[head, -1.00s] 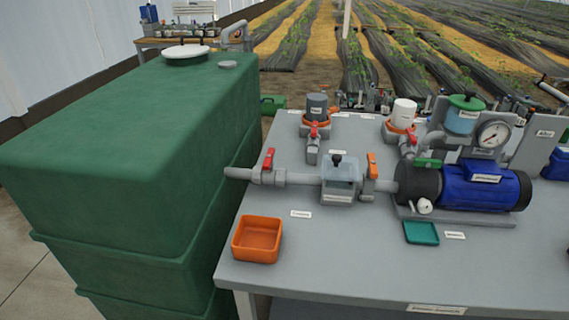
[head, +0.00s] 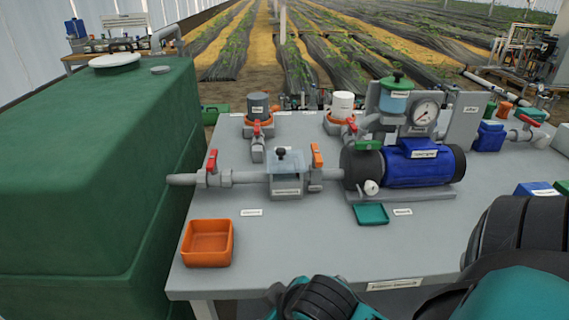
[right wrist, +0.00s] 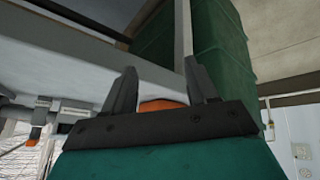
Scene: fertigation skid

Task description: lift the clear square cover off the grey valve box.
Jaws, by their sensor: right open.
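The grey valve box (head: 286,187) sits in the pipe line on the grey bench. The clear square cover (head: 283,163) with a black knob (head: 281,153) rests on top of it. My right gripper (right wrist: 160,84) shows in the right wrist view, its two fingers spread apart, with the bench edge beyond them. An orange patch shows between the fingers; I cannot tell what it is. In the head view only teal and black arm parts show at the bottom, well apart from the box. My left gripper is not in view.
Red (head: 212,161) and orange (head: 317,156) valve handles flank the box. A blue pump (head: 425,165) is to the right, a green tank (head: 80,180) to the left. Bench in front of the box is mostly clear.

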